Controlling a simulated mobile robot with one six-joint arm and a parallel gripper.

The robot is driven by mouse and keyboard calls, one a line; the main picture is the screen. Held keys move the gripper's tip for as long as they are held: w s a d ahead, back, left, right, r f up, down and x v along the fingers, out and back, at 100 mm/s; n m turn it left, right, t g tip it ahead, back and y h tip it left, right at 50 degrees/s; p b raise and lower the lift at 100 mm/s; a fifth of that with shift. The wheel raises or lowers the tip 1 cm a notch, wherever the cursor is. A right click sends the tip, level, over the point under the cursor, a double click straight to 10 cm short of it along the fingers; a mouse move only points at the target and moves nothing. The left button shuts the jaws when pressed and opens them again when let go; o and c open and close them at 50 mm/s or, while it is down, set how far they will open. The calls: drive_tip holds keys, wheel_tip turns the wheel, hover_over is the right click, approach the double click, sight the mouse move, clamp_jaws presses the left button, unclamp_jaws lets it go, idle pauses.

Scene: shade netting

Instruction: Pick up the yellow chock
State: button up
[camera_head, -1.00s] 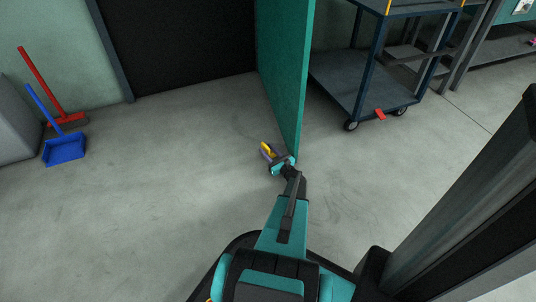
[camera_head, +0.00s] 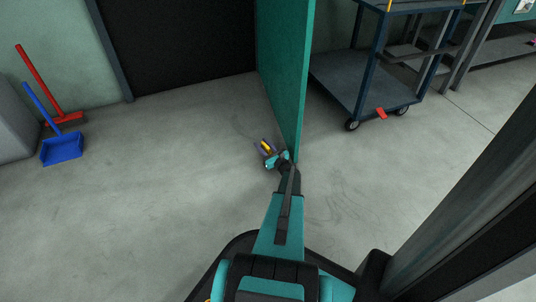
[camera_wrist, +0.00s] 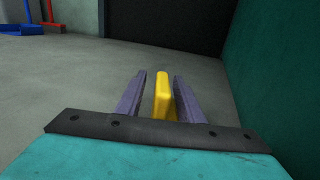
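The yellow chock (camera_wrist: 162,97) stands on the floor between the two purple fingers of my gripper (camera_wrist: 160,77) in the wrist view. A gap shows between the chock and the left finger, and a narrower one on the right, so the gripper is open around it. The chock's lower near end is hidden by the gripper body. In the head view the chock (camera_head: 266,146) is a small yellow patch between the fingers of my gripper (camera_head: 265,146), beside the foot of the teal panel.
The teal panel (camera_head: 282,70) rises close on the gripper's right. A blue cart (camera_head: 355,80) stands beyond it, with a red piece (camera_head: 380,114) at its lower edge. A blue dustpan (camera_head: 62,149) and a red broom (camera_head: 48,85) are at the left. The floor between is clear.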

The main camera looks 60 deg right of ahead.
drive_tip(key=shift+w+d, duration=0.3)
drive_tip(key=shift+w, duration=0.3)
drive_tip(key=shift+c, duration=0.4)
clamp_jaws()
